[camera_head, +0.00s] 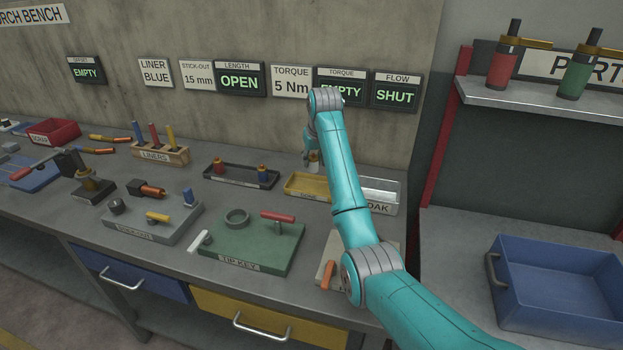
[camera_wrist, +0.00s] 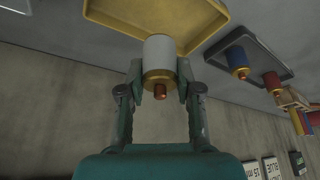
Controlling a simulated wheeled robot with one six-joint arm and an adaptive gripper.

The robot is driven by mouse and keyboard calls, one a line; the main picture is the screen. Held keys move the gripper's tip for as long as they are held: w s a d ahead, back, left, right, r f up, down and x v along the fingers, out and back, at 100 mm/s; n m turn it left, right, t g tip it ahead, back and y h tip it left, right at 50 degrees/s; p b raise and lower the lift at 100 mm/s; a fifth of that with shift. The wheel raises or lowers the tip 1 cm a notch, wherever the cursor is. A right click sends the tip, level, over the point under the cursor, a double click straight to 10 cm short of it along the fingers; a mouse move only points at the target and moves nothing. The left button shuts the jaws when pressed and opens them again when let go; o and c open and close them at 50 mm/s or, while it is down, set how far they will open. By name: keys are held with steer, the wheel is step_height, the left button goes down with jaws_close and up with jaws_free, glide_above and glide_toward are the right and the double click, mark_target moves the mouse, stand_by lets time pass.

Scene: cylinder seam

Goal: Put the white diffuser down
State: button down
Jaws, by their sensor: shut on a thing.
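The white diffuser (camera_wrist: 159,50) shows in the wrist view as a pale cylinder with a brass collar and a copper tip. My gripper (camera_wrist: 160,80) is shut on it, with one finger on each side. The yellow tray (camera_wrist: 212,38) is just beyond the diffuser in that view. In the head view my gripper (camera_head: 313,158) is small and partly hidden by my arm, over the back of the yellow tray (camera_head: 297,190). I cannot tell whether the diffuser touches the tray.
A dark tray (camera_head: 213,177) with a red and a blue diffuser stands left of the yellow tray. A pale metal tray (camera_head: 395,195) is at its right, partly behind my arm. The green fixture (camera_head: 250,245) stands in front. The wall with signs (camera_head: 240,78) is close behind.

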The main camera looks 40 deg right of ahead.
mark_target(314, 173)
steer(key=shift+f, duration=3.3)
steer(key=shift+f, duration=0.15)
steer(key=c, duration=0.8)
jaws_free()
steer(key=v, duration=1.2)
